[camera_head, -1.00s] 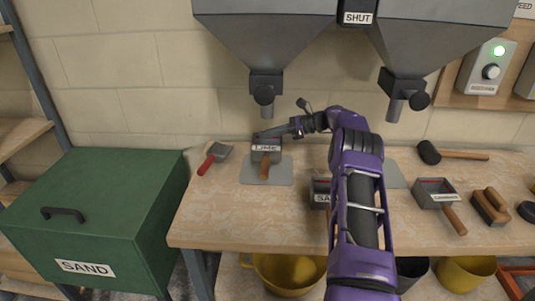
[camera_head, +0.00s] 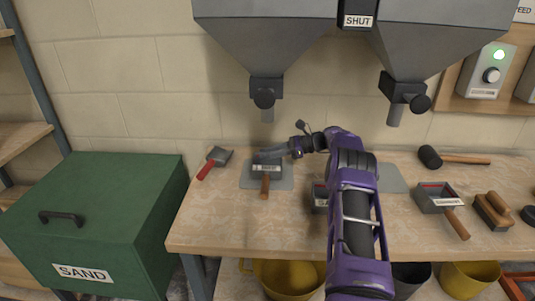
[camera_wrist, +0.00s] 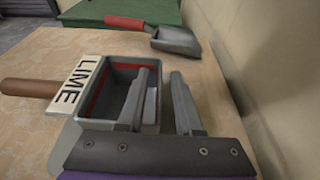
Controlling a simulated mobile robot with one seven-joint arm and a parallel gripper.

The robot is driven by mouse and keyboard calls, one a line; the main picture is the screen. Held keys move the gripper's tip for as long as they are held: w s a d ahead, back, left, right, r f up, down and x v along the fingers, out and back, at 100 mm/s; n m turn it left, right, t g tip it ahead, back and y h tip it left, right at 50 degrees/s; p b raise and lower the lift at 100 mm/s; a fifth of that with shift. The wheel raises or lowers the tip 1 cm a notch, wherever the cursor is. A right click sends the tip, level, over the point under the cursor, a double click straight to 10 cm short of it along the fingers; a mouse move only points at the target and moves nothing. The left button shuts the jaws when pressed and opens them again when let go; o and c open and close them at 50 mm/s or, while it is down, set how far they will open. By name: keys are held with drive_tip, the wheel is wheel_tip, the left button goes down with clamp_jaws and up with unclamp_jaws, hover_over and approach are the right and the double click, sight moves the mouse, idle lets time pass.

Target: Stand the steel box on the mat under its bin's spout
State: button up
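The steel box (camera_head: 260,173), labelled LIME, is over the middle of the grey mat (camera_head: 284,183), below the left bin's spout (camera_head: 267,115). It looks on or very close above the mat; its underside is hidden. Its wooden handle points toward the table's front. My gripper (camera_head: 268,153) comes in from the right at the box. In the wrist view, the box (camera_wrist: 97,125) is upright.
A red-handled scoop (camera_head: 213,160) lies left of the mat. A second box (camera_head: 319,194) is partly behind my arm, and a third (camera_head: 433,194) stands right. A mallet (camera_head: 452,158) and wooden brush (camera_head: 492,212) lie at the right. The green SAND bin (camera_head: 90,210) stands left.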

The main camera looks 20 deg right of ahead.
drive_tip(key=shift+r, duration=0.3)
drive_tip(key=v, duration=0.7)
drive_tip(key=shift+d, duration=0.25)
drive_tip(key=shift+s, duration=0.1)
